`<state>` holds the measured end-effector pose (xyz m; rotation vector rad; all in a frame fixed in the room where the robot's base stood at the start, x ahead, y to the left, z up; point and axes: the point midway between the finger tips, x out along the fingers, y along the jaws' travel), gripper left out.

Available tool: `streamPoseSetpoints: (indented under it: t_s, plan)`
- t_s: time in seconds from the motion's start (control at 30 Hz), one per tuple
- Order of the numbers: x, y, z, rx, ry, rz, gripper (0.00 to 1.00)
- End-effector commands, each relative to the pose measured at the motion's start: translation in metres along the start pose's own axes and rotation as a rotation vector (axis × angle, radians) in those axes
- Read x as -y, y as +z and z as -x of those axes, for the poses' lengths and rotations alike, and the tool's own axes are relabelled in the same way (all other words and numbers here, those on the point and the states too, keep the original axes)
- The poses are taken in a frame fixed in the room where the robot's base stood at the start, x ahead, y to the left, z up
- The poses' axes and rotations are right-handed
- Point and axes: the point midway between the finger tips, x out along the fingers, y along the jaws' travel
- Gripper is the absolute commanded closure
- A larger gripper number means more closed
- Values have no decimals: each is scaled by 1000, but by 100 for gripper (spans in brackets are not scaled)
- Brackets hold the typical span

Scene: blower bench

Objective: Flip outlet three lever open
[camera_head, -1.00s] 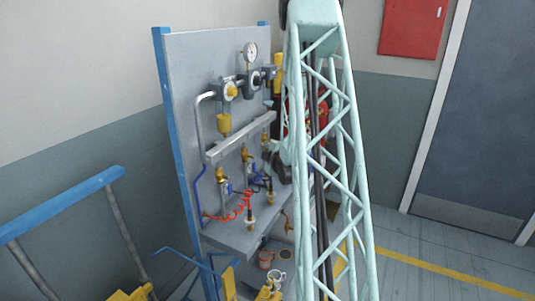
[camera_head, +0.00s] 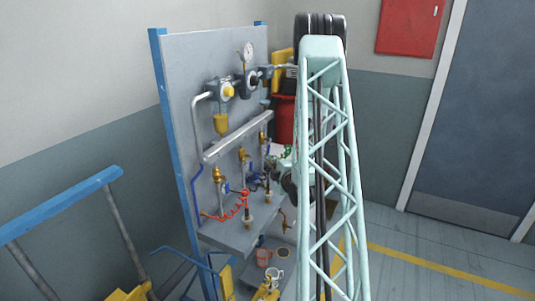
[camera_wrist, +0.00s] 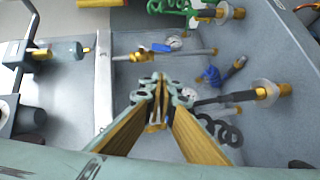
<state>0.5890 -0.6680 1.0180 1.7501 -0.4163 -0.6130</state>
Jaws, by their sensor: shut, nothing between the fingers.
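In the wrist view my gripper (camera_wrist: 158,82) has its yellow fingers together, with nothing between them. A brass outlet valve (camera_wrist: 136,57) with a blue lever (camera_wrist: 160,47) shows just above the fingertips, apart from them in the picture. Its pipe runs right from the pale manifold bar (camera_wrist: 103,85). I cannot tell surely that this is outlet three. In the head view the manifold (camera_head: 238,137) carries a row of brass outlets, with the left one (camera_head: 218,175) and middle one (camera_head: 242,154) clear. My arm hides the gripper and part of the right end there.
A green coiled hose (camera_wrist: 172,6) and a black coiled hose (camera_wrist: 222,130) lie near the gripper, with brass fittings (camera_wrist: 266,92) on the shelf. Mugs (camera_head: 275,277) stand below. The floor at right is clear.

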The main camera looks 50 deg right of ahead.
Motion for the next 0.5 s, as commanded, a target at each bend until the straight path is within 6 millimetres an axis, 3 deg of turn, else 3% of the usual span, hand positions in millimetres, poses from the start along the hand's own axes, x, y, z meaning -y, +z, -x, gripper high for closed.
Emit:
streamPoseSetpoints:
  t_s: [0.27, 0.5]
  plan:
    - [0, 0, -4, 0, 0, 0, 100]
    - [0, 0, -21, -1, 0, 0, 100]
